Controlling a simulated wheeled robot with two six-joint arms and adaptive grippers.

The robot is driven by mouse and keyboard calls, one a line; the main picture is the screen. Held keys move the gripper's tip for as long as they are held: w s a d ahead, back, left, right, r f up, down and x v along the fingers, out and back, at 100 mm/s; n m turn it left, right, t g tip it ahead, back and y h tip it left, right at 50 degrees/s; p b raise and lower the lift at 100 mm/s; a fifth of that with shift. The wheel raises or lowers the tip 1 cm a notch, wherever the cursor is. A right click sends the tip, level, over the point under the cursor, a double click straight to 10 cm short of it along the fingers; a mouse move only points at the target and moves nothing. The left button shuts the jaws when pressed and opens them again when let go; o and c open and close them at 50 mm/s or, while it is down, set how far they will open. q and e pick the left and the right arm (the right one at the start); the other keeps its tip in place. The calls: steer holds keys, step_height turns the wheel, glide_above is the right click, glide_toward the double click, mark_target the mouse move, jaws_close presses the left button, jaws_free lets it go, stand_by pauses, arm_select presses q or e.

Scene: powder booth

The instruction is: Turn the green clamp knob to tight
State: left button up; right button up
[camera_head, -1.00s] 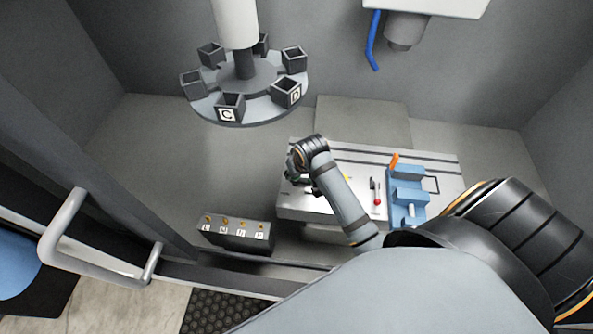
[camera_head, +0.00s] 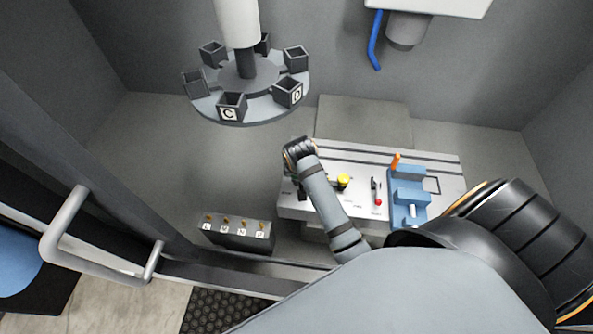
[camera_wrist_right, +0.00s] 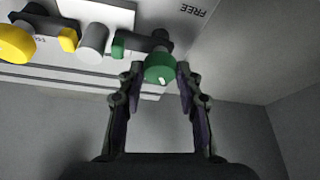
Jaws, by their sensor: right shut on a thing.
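The green clamp knob (camera_wrist_right: 160,68) shows in the right wrist view, a round knob with a small white mark on its face. My right gripper (camera_wrist_right: 162,74) is shut on it, one finger on each side. The word FREE (camera_wrist_right: 196,8) is printed on the plate near it; no tight label can be read. In the head view my right wrist and forearm reach over the left end of the grey fixture table (camera_head: 370,157) and hide the green knob. My left gripper is not in view.
A yellow knob (camera_head: 343,181) and a small red knob (camera_head: 378,202) sit on the table, right of my forearm. A blue vise (camera_head: 408,196) with an orange handle (camera_head: 396,160) stands further right. A carousel (camera_head: 245,113) hangs at upper left. A dark peg box (camera_head: 238,236) stands at lower left.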

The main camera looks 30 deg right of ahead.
steer(key=shift+r, duration=0.1)
steer(key=o, duration=1.1)
steer(key=shift+o, duration=0.2)
steer(key=v, duration=0.7)
steer(key=shift+s+r, duration=0.15)
steer(key=shift+r, duration=0.05)
